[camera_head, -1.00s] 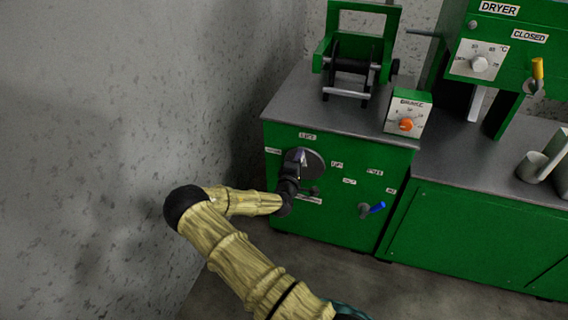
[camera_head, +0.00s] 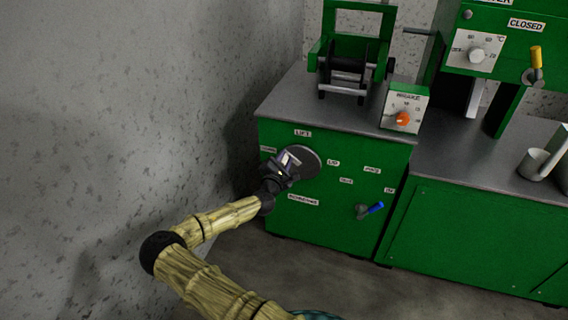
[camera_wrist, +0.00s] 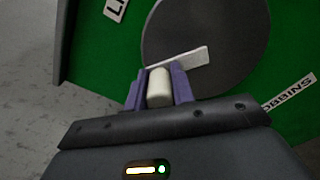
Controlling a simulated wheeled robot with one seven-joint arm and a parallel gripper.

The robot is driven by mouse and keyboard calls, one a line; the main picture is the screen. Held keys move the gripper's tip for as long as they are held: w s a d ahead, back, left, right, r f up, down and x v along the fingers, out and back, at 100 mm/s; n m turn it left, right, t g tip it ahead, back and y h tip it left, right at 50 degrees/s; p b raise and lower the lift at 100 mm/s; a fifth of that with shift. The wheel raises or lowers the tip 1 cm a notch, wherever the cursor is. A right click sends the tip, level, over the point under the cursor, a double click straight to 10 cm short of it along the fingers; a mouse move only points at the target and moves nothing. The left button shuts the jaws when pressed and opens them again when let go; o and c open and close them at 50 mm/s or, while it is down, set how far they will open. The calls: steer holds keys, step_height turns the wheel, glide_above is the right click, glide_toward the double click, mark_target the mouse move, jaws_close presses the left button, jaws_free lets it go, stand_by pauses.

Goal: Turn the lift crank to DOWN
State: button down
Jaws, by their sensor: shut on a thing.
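The lift crank is a grey round disc (camera_head: 309,162) on the green machine front, under the LIFT label (camera_head: 302,133). In the wrist view the disc (camera_wrist: 225,30) carries a pale crank arm (camera_wrist: 188,58). A pale rounded handle (camera_wrist: 159,88) at the arm's end sits between my two purple fingers. My gripper (camera_head: 290,160) is at the left part of the disc, and it shows closed on the handle in the wrist view (camera_wrist: 158,86). My gripper hides part of the crank in the head view. An UP label (camera_head: 333,162) is right of the disc; the left label (camera_head: 268,149) is too small to read.
A lever with a blue grip (camera_head: 375,208) sticks out at the lower right of the same front. A brake box with an orange knob (camera_head: 402,118) stands on top. A grey wall (camera_head: 120,100) is to the left. The floor in front is clear.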

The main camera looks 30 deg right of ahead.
steer(key=shift+w+a+f+n+b, duration=0.15)
steer(key=shift+f+n+b, duration=0.4)
steer(key=shift+n, duration=0.65)
steer(key=shift+w+a+f+n+b, duration=0.15)
steer(key=shift+f+n+b, duration=0.2)
steer(key=shift+f+n, duration=0.6)
steer(key=shift+w+a+f+n+b, duration=0.15)
steer(key=shift+f+n+b, duration=0.25)
steer(key=shift+n, duration=1.05)
steer(key=shift+d, duration=0.1)
steer(key=c, duration=1.2)
jaws_free()
steer(key=shift+r, duration=0.1)
